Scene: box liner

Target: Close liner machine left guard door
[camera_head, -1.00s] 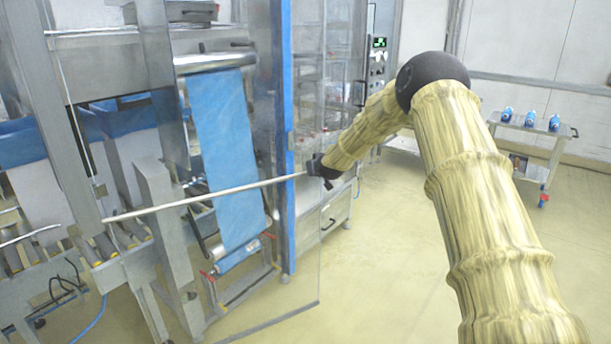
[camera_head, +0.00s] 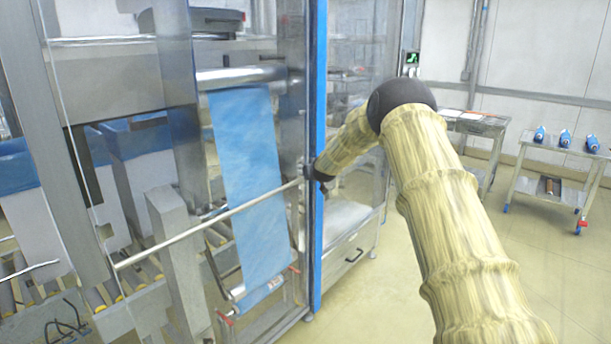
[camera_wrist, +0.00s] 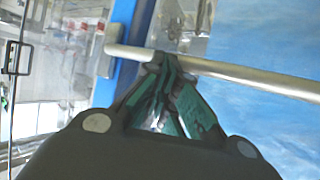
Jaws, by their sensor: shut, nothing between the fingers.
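The left guard door is a clear panel with a long metal bar handle (camera_head: 215,219) across it. In the head view the bar's right end lies beside the blue post (camera_head: 318,120), and the panel looks nearly flush with the machine frame; any small gap is hard to tell. My gripper (camera_head: 312,174) is at the bar's right end, partly hidden by my wrist. In the wrist view the shut fingers (camera_wrist: 168,68) are at the bar (camera_wrist: 215,70), apparently touching it, with nothing between them. The blue post (camera_wrist: 122,50) shows behind the bar's end.
Behind the panel hangs a blue liner sheet (camera_head: 247,170) on rollers. A metal drawer cabinet (camera_head: 348,255) stands right of the post. A cart (camera_head: 550,187) with blue bottles stands at the far right. The floor between is clear.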

